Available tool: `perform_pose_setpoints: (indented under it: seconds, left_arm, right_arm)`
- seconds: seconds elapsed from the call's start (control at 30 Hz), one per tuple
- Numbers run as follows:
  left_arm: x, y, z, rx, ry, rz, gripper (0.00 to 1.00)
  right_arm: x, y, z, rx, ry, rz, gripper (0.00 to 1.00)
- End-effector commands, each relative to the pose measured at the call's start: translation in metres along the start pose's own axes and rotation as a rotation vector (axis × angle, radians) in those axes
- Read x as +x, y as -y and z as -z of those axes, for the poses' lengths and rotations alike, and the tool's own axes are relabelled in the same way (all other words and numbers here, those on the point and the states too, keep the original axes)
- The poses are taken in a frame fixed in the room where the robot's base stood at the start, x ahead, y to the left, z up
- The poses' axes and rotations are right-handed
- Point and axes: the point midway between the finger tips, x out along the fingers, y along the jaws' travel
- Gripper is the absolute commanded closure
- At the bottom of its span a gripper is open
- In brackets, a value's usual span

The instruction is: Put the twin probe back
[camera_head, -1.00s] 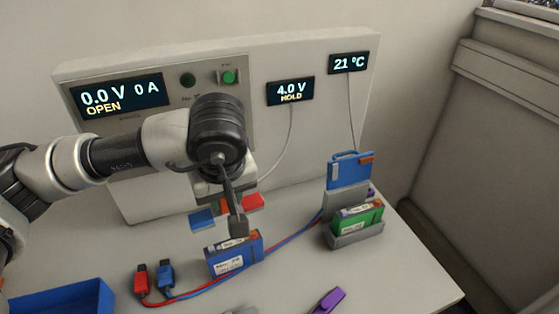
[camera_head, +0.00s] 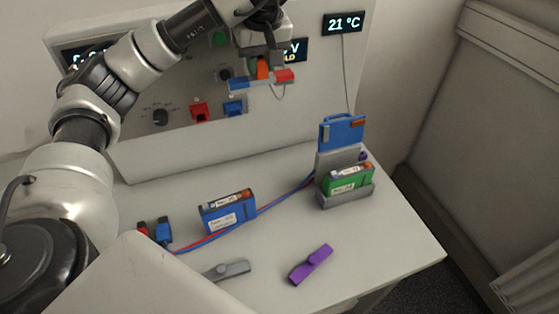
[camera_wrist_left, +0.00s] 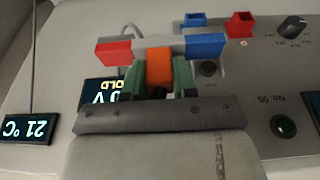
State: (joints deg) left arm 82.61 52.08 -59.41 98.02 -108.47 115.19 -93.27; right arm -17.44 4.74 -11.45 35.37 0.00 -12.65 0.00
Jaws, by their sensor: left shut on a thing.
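The twin probe has an orange middle (camera_head: 262,68) on a bar with a blue end (camera_head: 238,84) and a red end (camera_head: 285,76). My left gripper (camera_head: 264,63) is shut on its orange middle and holds it up in front of the panel, partly covering the voltage display (camera_head: 298,50). In the left wrist view the fingers (camera_wrist_left: 159,80) clasp the orange grip (camera_wrist_left: 159,64), with the red end at left and the blue end at right. A blue battery (camera_head: 227,212) stands on the bench, apart from the probe. My right gripper is not in view.
Red (camera_head: 200,112) and blue (camera_head: 233,107) sockets sit on the panel below the probe. A grey holder (camera_head: 348,198) with a green battery (camera_head: 348,180) stands at right. A purple clip (camera_head: 311,264), a grey piece (camera_head: 228,270) and red and blue plugs (camera_head: 163,233) lie on the bench.

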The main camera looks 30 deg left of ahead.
Motion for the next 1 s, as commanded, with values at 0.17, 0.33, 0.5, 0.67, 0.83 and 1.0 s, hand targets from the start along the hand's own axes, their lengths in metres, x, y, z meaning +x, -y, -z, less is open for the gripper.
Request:
perform_pose_setpoints:
  seconds: [0.17,0.33,0.5,0.67,0.83,1.0]
  left_arm:
    - [0.049,-0.001,-0.015,0.006,0.006,0.004,1.0]
    - [0.088,0.001,-0.026,0.004,0.004,0.006,1.0]
    - [0.132,0.0,-0.039,0.004,0.005,0.005,1.0]
    - [0.171,0.001,-0.05,0.004,0.005,0.004,1.0]
    - [0.199,0.0,-0.057,0.003,0.002,0.001,1.0]
    - [0.21,-0.001,-0.06,0.002,0.0,0.0,1.0]
  right_arm:
    - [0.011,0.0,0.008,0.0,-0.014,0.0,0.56]
    - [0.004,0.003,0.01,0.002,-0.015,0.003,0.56]
    - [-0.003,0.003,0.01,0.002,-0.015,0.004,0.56]
    - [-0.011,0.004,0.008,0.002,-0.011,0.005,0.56]
    - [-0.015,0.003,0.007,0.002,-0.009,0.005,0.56]
    - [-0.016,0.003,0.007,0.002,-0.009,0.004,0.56]
